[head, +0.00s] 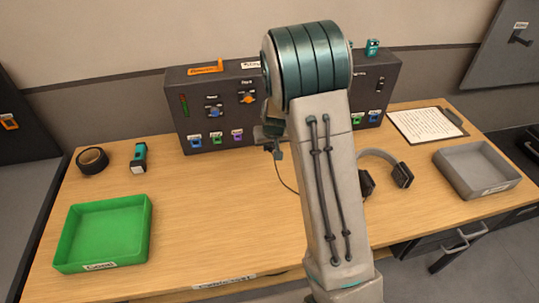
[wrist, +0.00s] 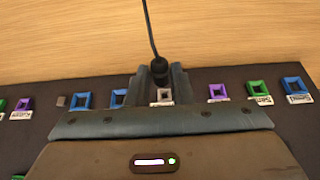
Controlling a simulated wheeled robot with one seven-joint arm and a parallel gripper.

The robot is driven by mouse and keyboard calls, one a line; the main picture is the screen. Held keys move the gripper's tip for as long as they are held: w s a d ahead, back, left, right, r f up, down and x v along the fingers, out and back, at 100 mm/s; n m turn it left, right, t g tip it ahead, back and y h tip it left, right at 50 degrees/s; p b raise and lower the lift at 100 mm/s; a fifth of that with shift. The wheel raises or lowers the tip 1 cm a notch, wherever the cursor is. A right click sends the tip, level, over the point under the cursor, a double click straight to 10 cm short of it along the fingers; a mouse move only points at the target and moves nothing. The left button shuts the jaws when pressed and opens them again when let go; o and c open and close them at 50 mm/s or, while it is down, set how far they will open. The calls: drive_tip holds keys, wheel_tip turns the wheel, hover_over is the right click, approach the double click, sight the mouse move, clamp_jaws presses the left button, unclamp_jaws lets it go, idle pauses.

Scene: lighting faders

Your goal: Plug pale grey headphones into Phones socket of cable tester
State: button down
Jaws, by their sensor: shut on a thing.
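The pale grey headphones (head: 397,171) lie on the table right of my arm, partly hidden by it. Their thin dark cable (head: 284,177) runs to my gripper (head: 270,143), at the front of the dark cable tester (head: 180,100). In the wrist view, my gripper (wrist: 158,82) is shut on the black plug (wrist: 160,70), with the cable (wrist: 149,28) leading away from it. A pale grey socket (wrist: 165,97) with a small label shows between the fingers, beside the plug's end. Its opening is visible; the plug appears apart from it. The label is too small to read.
A blue socket (wrist: 118,98) and a purple socket (wrist: 217,91) flank the grey one. A green tray (head: 105,228), black tape roll (head: 92,160) and teal-black item (head: 139,157) are left. A grey tray (head: 478,168) and clipboard (head: 430,122) are right. The table's left middle is clear.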

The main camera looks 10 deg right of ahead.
wheel_tip(320, 180, down, 2)
drive_tip(key=shift+f+b, duration=0.25)
drive_tip(key=shift+b, duration=0.4)
drive_tip(key=shift+w+r+p, duration=0.15)
drive_tip(key=shift+w+p, duration=0.35)
drive_tip(key=shift+w, duration=0.65)
drive_tip(key=shift+w+p, duration=0.55)
drive_tip(key=shift+w, duration=1.1)
drive_tip(key=shift+w+b, duration=0.55)
drive_tip(key=shift+w, duration=0.4)
drive_tip(key=shift+w+r, duration=0.1)
drive_tip(key=shift+w, duration=0.05)
idle(0.4)
drive_tip(key=c, duration=1.2)
unclamp_jaws()
drive_tip(key=shift+w, duration=0.1)
